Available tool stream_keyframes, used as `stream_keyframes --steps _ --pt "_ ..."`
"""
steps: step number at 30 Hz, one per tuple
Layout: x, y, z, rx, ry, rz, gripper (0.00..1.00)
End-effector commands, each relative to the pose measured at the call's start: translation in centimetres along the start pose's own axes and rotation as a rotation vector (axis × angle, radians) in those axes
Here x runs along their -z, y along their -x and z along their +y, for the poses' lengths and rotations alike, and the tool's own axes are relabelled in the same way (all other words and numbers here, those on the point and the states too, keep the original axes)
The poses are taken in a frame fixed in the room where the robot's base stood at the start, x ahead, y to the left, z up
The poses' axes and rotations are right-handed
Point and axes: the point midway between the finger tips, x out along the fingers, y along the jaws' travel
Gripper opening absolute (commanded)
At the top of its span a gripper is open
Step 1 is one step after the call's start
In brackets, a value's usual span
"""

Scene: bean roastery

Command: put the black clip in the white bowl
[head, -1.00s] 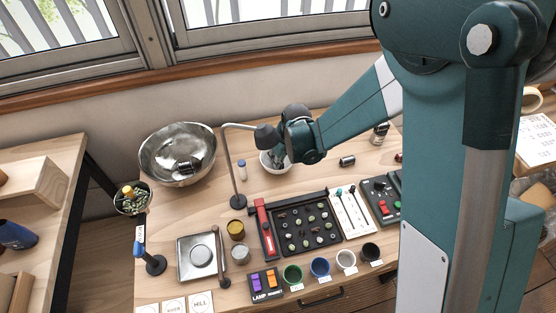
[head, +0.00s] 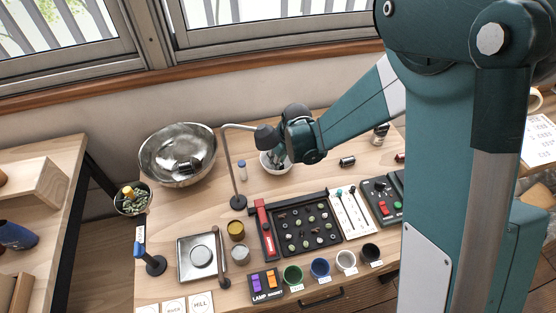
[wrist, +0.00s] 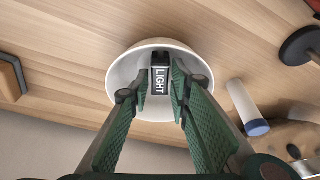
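The white bowl (wrist: 120,74) stands on the wooden table and shows in the head view (head: 265,165) under my gripper. In the wrist view, the black clip (wrist: 160,79) with a white "LIGHT" label is inside the bowl's rim. My gripper (wrist: 162,75) reaches down into the bowl, with one green finger close on each side of the clip. I cannot tell whether the fingers press on the clip or stand just clear of it, nor whether the clip touches the bowl's bottom. In the head view my gripper hides the clip.
A lamp with a bent neck (head: 239,170) stands left of the bowl, with a white bottle with a blue cap (head: 242,170) beside it. A large metal bowl (head: 160,165) is farther left. A dark bean tray (head: 280,250) lies in front. A small dark cylinder (head: 347,161) lies to the right.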

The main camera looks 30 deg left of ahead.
Motion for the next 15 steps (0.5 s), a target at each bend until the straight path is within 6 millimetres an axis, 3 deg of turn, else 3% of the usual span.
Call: stream_keyframes --steps 15 --pt "0.0 5.8 0.0 0.0 0.0 0.0 0.2"
